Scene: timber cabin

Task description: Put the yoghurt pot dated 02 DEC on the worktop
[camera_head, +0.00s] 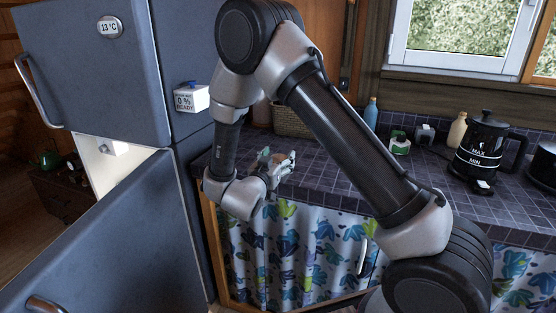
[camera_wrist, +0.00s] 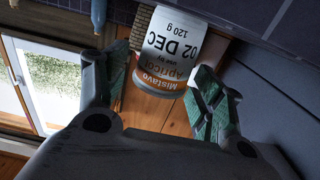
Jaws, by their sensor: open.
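The yoghurt pot (camera_wrist: 172,48) shows in the wrist view with a white label reading Mistavo, Apricot, use by 02 DEC, 120 g. Its print is upside down in this view, as is the room, so the pot looks upright. My gripper (camera_wrist: 160,85) is open, with a green-padded finger on each side of the pot and gaps beside it. The tiled worktop (camera_head: 335,185) runs along the wall. In the head view my gripper (camera_head: 277,162) is over its front left part, and the pot is hard to make out there. The pot appears at the worktop; its base contact is unclear.
The fridge (camera_head: 85,60) stands left of the worktop, its lower door (camera_head: 100,240) open. A basket (camera_head: 292,120), a blue bottle (camera_head: 371,112), a cream bottle (camera_head: 457,130) and a black kettle (camera_head: 482,142) stand towards the back. The middle of the worktop is largely clear.

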